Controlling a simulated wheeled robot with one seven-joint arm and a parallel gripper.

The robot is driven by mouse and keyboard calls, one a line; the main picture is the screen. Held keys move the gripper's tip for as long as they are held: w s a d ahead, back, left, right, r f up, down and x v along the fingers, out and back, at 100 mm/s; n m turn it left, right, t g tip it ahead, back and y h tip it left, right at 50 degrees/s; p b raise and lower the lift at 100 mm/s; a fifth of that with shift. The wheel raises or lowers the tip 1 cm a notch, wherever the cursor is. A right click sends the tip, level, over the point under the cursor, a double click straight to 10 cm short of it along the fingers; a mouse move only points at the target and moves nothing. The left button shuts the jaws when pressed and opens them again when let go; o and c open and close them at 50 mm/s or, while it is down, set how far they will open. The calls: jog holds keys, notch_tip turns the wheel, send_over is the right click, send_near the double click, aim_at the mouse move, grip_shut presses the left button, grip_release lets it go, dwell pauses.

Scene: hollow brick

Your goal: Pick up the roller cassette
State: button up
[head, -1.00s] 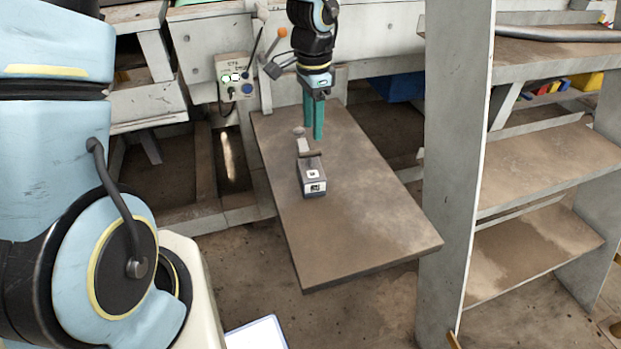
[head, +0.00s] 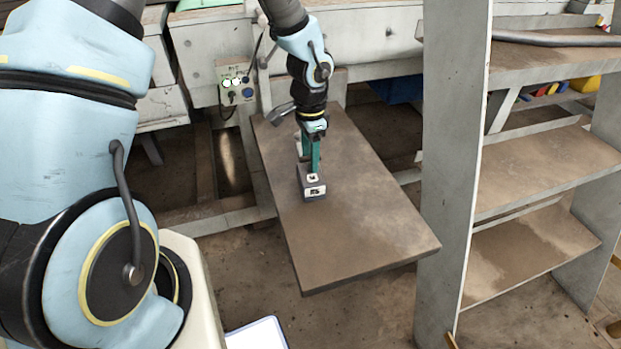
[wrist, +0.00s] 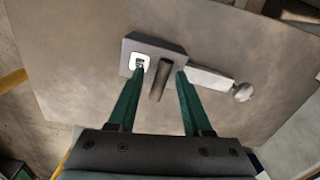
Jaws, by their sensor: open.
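The roller cassette (head: 312,191) is a small grey block with white labels on a brown table board (head: 368,220). In the wrist view the cassette (wrist: 168,46) shows a dark cylindrical bar and a pale arm with a round knob to its right. My gripper (head: 309,166) has green fingers and is right over the cassette, pointing down. In the wrist view my gripper (wrist: 160,71) is open, with its fingertips on either side of the dark bar. I cannot tell whether the fingers touch the cassette. In the head view the gripper hides part of the cassette.
A tall grey shelf unit (head: 452,180) stands close to the right of the board. A control box (head: 237,90) with a lever is behind and left of it. The board's front and right are clear.

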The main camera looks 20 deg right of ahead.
grip_shut()
dwell(1.3)
